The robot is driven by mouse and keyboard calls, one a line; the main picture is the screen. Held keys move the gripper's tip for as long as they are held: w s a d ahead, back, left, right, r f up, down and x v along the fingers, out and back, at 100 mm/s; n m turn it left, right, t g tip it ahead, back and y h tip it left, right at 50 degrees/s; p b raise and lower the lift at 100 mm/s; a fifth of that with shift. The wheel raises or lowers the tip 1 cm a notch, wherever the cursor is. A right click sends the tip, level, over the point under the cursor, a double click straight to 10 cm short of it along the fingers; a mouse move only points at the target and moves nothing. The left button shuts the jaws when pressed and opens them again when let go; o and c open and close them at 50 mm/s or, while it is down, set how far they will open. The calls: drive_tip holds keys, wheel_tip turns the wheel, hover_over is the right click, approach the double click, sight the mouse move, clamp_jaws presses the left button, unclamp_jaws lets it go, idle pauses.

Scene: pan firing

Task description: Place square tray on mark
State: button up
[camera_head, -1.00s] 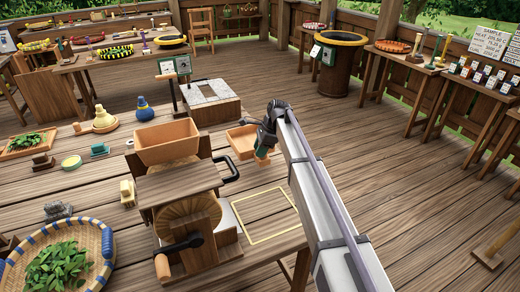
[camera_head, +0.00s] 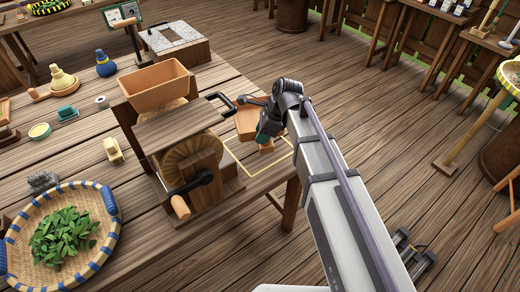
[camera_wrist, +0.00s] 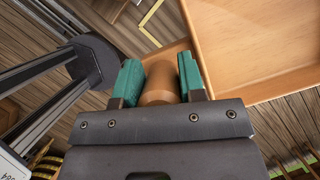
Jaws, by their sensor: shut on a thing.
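The square tray (camera_head: 249,121) is a shallow orange-brown wooden tray with a short handle. It shows large at the upper right of the wrist view (camera_wrist: 260,40). My gripper (camera_head: 266,135) is shut on its handle (camera_wrist: 160,84), with a green finger on each side. The mark (camera_head: 249,177) is a yellow square outline on the table, right of the wooden mill. The tray and gripper cover its far part in the head view; its near edges show. A yellow corner also shows in the wrist view (camera_wrist: 150,18). The tray's height over the table is unclear.
The wooden mill (camera_head: 180,135) with its hopper (camera_head: 153,86) and crank handle (camera_head: 180,206) stands just left of the mark. A black handle (camera_head: 221,102) sticks out toward the tray. A woven basket of leaves (camera_head: 105,235) is at the front left. The table's edge lies close right.

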wheel_tip(320, 180, down, 10)
drive_tip(key=b, duration=0.9)
drive_tip(key=shift+r, duration=0.2)
drive_tip(key=shift+f, duration=0.15)
drive_tip(key=o, duration=1.1)
drive_tip(key=shift+o, duration=0.2)
drive_tip(key=shift+r+p, duration=0.5)
drive_tip(key=p+v, duration=1)
drive_tip(key=v, duration=0.1)
drive_tip(key=shift+d, duration=0.25)
